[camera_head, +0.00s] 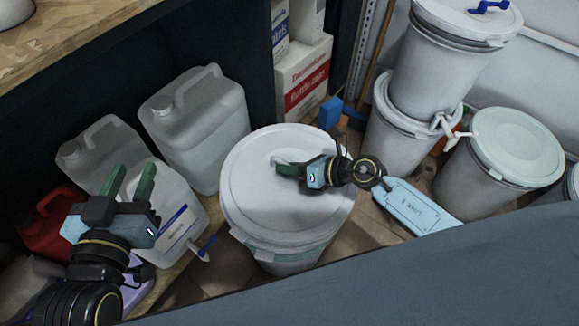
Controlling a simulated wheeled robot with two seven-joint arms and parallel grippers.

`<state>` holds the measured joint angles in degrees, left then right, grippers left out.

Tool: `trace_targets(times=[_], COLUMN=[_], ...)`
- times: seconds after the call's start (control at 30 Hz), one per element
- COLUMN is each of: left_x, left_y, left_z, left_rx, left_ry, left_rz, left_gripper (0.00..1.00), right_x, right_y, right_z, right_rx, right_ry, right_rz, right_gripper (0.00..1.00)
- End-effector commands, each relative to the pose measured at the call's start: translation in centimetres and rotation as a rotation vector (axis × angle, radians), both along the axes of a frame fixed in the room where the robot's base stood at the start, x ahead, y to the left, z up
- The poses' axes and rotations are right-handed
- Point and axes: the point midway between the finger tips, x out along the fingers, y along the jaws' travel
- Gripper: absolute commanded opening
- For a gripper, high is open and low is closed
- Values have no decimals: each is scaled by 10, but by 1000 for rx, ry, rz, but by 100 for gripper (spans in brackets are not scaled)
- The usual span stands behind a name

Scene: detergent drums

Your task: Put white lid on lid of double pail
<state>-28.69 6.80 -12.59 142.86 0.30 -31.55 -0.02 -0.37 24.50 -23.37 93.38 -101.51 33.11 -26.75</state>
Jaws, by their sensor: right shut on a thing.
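A large round white lid (255,192) covers the top of a white drum (275,258) in the middle; I cannot tell whether it rests there or is slightly raised. My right gripper (281,168) is over the lid's middle, shut on what looks like its handle, which the fingers mostly hide. The double pail is two stacked white pails at the upper right: an upper pail (432,68) with a white lid (465,18) bearing a blue part, and a lower pail (390,145). My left gripper (132,181) is at the lower left, fingers apart, empty, before a white jug.
White jugs (208,125) and a red can (45,228) stand at the left. A pale green-lidded pail (515,150) stands at the right. Boxes (303,75) are at the back. A blue-grey surface (430,275) crosses the front.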

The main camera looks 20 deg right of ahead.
Motion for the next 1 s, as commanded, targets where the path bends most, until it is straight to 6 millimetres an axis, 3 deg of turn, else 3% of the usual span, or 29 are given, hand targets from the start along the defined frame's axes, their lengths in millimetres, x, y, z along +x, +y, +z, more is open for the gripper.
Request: trace_targets(times=[0.4,0.43,0.6,1.0], left_x=[2,2,2,0], left_y=[-1,-2,-2,-1], left_z=[7,8,8,4], left_rx=[-12,-13,-13,-5], left_ry=[-46,-49,-49,-15], left_rz=[-3,-3,-3,-3], left_gripper=[36,36,36,36], right_x=[1,0,0,0], right_y=[0,0,0,0], right_z=[-3,-3,-3,1], right_rx=[0,-1,-1,0], right_ry=[-2,-1,-1,0], right_rz=[-1,0,0,0], right_gripper=[0,15,34,34])
